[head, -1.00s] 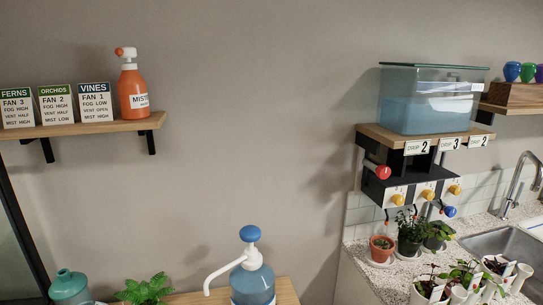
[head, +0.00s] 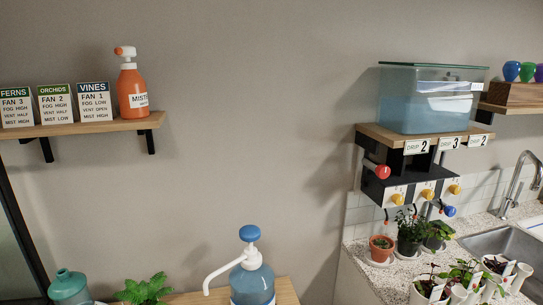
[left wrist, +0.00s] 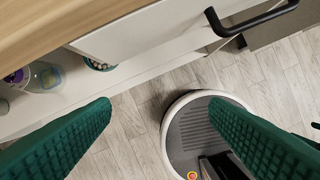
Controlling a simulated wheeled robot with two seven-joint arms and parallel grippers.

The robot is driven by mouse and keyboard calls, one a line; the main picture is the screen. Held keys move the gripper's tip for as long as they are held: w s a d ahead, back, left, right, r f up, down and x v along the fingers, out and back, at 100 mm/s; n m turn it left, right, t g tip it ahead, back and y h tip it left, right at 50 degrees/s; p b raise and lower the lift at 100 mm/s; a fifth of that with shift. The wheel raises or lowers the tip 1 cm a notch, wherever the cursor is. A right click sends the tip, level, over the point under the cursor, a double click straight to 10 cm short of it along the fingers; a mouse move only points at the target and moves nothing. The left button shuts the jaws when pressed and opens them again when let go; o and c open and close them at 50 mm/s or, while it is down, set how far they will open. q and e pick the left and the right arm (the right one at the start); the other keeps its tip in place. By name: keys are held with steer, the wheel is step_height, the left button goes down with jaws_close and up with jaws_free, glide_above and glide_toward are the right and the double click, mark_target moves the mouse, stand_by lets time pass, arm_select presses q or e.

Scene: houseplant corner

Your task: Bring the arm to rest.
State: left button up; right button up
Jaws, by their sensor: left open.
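My left gripper (left wrist: 158,108) shows only in the left wrist view. Its two green ribbed fingers are wide apart with nothing between them. Below them are the wood-look floor and my round grey base. A wooden top edge and a white cabinet front lie beyond the fingertips. Neither gripper shows in the head view, and my right gripper is in no view.
In the head view a blue pump bottle (head: 252,282) stands on a wooden top. An orange mister (head: 132,88) stands on the left shelf (head: 95,127). Potted plants (head: 410,235) stand on the right counter.

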arm_select(q)
steer(key=s+a+f+g, duration=0.1)
steer(key=s+f, duration=0.8)
steer(key=f, duration=0.4)
steer(key=s+a+f, duration=0.2)
steer(key=s+f, duration=0.8)
steer(key=f, duration=0.4)
steer(key=shift+a+g, duration=0.15)
steer(key=shift+g, duration=0.25)
